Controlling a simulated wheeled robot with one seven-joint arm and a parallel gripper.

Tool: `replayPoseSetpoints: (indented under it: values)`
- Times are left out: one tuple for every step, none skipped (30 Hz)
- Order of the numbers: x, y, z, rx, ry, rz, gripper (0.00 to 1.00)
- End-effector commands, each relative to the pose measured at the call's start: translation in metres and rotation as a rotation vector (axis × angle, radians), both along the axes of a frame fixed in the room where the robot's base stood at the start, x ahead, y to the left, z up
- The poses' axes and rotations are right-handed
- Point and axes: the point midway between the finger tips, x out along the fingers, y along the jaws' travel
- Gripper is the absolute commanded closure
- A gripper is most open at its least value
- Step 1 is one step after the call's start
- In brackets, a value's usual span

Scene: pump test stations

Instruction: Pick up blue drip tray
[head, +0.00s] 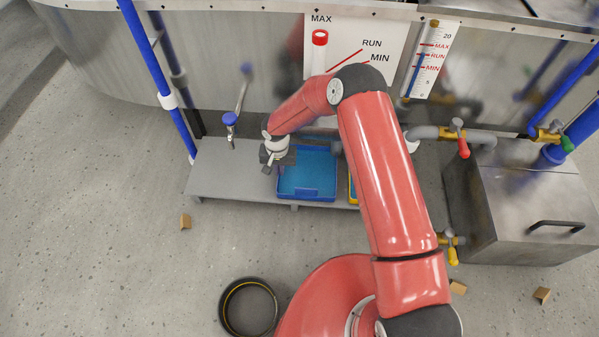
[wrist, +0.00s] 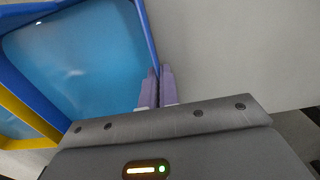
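The blue drip tray (head: 308,193) sits on a low grey bench, with its lighter blue inside facing up. In the wrist view the tray (wrist: 80,60) fills the upper left. My gripper (head: 280,165) is at the tray's left wall. In the wrist view the two fingertips (wrist: 160,72) are close together, one inside the tray and one outside, with the thin wall between them. They look shut on that wall. The tray appears level and still at bench height.
A yellow-edged tray (head: 352,190) stands just right of the blue one, mostly behind my arm; its yellow edge (wrist: 30,112) shows in the wrist view. A blue-topped tap (head: 230,119) rises left of my gripper. The grey bench (head: 215,175) is bare at left.

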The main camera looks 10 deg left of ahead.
Motion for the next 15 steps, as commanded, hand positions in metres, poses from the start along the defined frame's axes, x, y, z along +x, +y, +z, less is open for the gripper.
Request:
replayPoseSetpoints:
  values:
    - [0.0,0.0,0.001,0.0,-0.001,0.0,1.0]
    - [0.0,0.0,0.001,0.0,-0.001,0.0,1.0]
    - [0.0,0.0,0.002,0.0,-0.001,0.0,1.0]
    - [0.0,0.0,0.003,0.0,-0.001,0.0,1.0]
    - [0.001,0.0,0.005,0.0,-0.002,0.0,1.0]
    - [0.001,0.0,0.007,0.0,-0.002,0.0,1.0]
    - [0.001,0.0,0.01,0.0,-0.002,0.0,1.0]
    - [0.001,0.0,0.012,0.0,-0.002,-0.001,1.0]
    - [0.0,0.0,0.017,0.0,-0.002,-0.001,1.0]
    - [0.001,0.0,0.02,0.0,-0.002,0.0,1.0]
    - [0.001,0.0,0.025,0.0,-0.003,0.001,1.0]
    - [0.001,0.0,0.03,0.0,-0.003,0.0,1.0]
    - [0.001,0.0,0.035,0.0,-0.003,0.0,1.0]
    - [0.001,0.0,0.041,0.0,-0.004,0.0,1.0]
    - [-0.01,0.0,0.037,-0.003,0.001,0.005,1.0]
